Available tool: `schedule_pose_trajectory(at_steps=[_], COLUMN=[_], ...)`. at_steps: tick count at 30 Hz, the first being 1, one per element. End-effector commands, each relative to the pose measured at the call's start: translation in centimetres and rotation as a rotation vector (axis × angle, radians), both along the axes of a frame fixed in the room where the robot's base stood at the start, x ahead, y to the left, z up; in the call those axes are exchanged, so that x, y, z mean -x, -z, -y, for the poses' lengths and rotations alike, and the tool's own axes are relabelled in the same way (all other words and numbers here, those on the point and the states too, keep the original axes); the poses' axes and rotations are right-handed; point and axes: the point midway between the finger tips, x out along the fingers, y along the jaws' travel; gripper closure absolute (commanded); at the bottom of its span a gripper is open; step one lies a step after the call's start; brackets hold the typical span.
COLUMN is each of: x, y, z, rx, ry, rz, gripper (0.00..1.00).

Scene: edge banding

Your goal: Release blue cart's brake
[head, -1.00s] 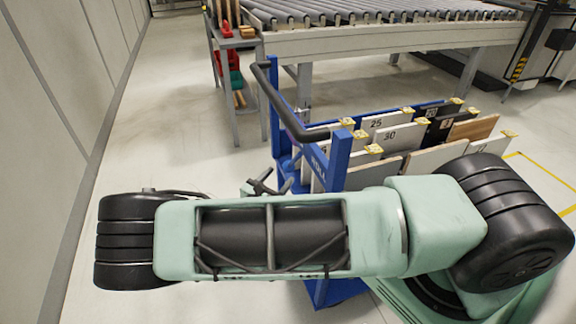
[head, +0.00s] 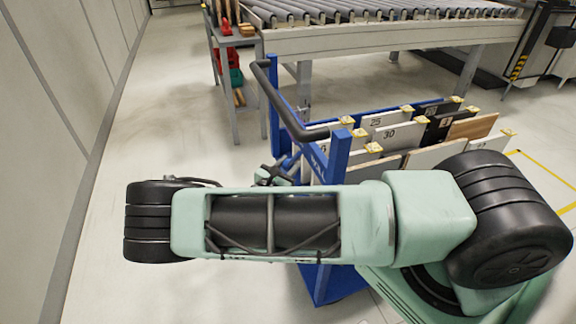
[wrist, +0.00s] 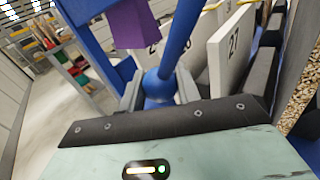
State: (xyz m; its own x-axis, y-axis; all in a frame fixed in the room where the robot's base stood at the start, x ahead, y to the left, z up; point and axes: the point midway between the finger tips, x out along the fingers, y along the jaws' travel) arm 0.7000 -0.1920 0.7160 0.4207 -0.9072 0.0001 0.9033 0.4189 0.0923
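The blue cart (head: 338,165) stands in the head view, with a dark push handle (head: 290,115) on its near end. In the wrist view a blue rod (wrist: 183,35) ends in a round blue knob (wrist: 160,86). My gripper (wrist: 160,92) has one grey finger on each side of this knob, close against it, and looks shut on it. A purple piece (wrist: 130,24) hangs just left of the rod. In the head view my arm covers the lower near end of the cart, and the knob and fingertips cannot be made out there.
The cart carries upright panels with number labels (head: 390,135) and yellow corner pieces. A roller conveyor (head: 390,36) stands behind it, with a grey side table (head: 236,44) of tools to its left. A wall (head: 60,90) runs along the left; the floor between is clear.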

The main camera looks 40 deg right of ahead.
Motion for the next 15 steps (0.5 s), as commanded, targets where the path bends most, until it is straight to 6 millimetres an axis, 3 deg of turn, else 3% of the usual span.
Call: schedule_pose_trajectory(at_steps=[8,15], x=[0.3,1.7], y=[0.1,0.7], z=[-0.1,-0.5], rx=[-0.008,-0.042], ry=[-0.001,0.000], rz=[-0.028,-0.144], gripper=[1.00,1.00])
